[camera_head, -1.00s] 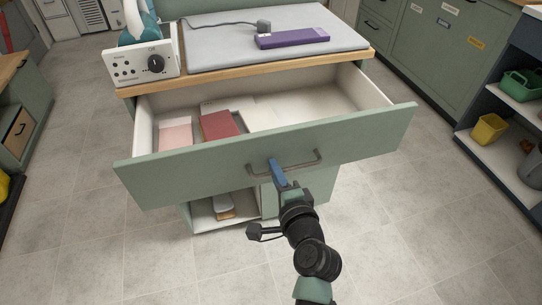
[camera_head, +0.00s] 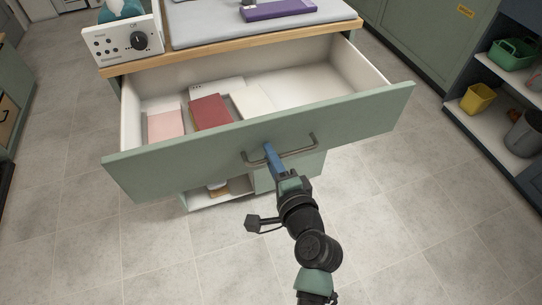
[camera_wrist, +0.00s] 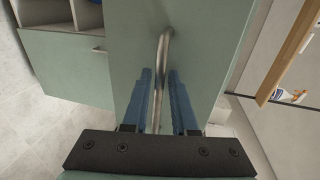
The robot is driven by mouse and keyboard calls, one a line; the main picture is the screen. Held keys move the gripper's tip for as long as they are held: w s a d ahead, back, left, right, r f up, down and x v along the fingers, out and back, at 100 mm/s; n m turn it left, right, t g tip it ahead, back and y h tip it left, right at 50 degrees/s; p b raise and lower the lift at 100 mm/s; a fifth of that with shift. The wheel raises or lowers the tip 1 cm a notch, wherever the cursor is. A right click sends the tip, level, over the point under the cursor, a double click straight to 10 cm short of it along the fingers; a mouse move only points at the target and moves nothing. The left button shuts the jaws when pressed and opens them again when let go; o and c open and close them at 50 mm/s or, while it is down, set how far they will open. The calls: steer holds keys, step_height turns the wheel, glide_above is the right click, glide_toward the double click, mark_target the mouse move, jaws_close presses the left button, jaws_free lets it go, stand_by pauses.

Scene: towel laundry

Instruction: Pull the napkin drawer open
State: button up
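The drawer is the wide green-fronted one (camera_head: 350,118) under the wooden top, and it stands far out from the cabinet. Its white inside shows a pink folded cloth (camera_head: 166,125), a red one (camera_head: 210,112) and pale ones (camera_head: 252,98). A grey metal bar handle (camera_head: 298,150) is on its front; it also shows in the wrist view (camera_wrist: 163,55). My gripper (camera_head: 270,154) is at the left part of the handle.
On the top stand a white control box with a dial (camera_head: 130,42) and a purple box (camera_head: 278,9) on a grey pad. Dark shelves with a yellow bin (camera_head: 477,98) and a green basket (camera_head: 512,54) stand at right. The tiled floor around my arm is clear.

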steer(key=shift+s, duration=0.1)
steer(key=v, duration=1.2)
steer(key=shift+s+d+p, duration=0.2)
steer(key=shift+s+p, duration=0.15)
steer(key=shift+p, duration=0.05)
